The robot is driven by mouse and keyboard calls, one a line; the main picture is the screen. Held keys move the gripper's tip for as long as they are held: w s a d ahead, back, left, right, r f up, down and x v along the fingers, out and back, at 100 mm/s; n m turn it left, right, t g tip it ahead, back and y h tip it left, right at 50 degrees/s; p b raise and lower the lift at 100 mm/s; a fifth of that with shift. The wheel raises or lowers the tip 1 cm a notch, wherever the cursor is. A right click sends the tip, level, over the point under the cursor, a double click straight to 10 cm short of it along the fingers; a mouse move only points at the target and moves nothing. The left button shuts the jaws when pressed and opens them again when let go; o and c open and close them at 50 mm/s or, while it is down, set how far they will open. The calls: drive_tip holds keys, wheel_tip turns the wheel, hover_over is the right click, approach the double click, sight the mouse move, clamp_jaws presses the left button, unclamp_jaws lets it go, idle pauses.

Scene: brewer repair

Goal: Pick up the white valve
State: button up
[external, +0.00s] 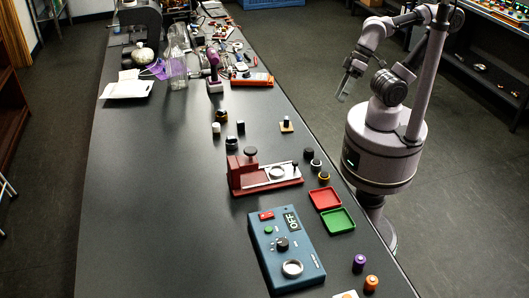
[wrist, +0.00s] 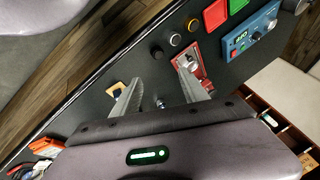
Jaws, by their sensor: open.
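A small white piece (external: 216,128), which looks like the white valve, stands on the dark bench left of a black cylinder (external: 241,127). A dark cylinder with an orange band (external: 222,116) is just behind it. My gripper (external: 343,97) is raised beside the bench's right edge, well apart from the white piece. In the wrist view my gripper (wrist: 158,72) is open, with nothing held between its two fingers. A small pale-topped piece (wrist: 160,102) shows beyond and between the fingers; I cannot tell whether it is the white valve.
A red fixture (external: 241,178), several round knobs (external: 309,153), a red tray (external: 325,198), a green tray (external: 337,220) and a blue device (external: 270,255) stand on the bench. A yellow plate with a black post (external: 286,126) is near the right edge. The bench's left side is clear.

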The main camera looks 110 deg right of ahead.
drive_tip(key=shift+o, duration=0.3)
drive_tip(key=w+d+r+m, duration=0.3)
drive_tip(key=w+d+m, duration=0.1)
drive_tip(key=w+m, duration=0.65)
drive_tip(key=m+h+p, duration=0.1)
drive_tip(key=m+h, duration=0.1)
drive_tip(key=m, duration=1.9)
hover_over(217, 124)
drive_tip(key=s+a, duration=0.1)
drive_tip(key=s, duration=0.8)
wheel_tip(217, 124, down, 8)
drive_tip(key=r, duration=0.1)
drive_tip(key=shift+t, duration=0.4)
drive_tip(key=b+x, duration=0.4)
drive_tip(key=x, duration=0.8)
drive_tip(key=shift+d+f, duration=0.1)
drive_tip(key=shift+f, duration=0.2)
drive_tip(key=b+x, duration=0.1)
drive_tip(key=x, duration=0.1)
drive_tip(key=b+x, duration=0.2)
drive_tip(key=x, duration=0.1)
drive_tip(key=shift+w+d+f, duration=0.15)
drive_tip(key=shift+d+f, duration=0.15)
drive_tip(key=shift+d, duration=0.05)
drive_tip(key=shift+r, duration=0.15)
clamp_jaws()
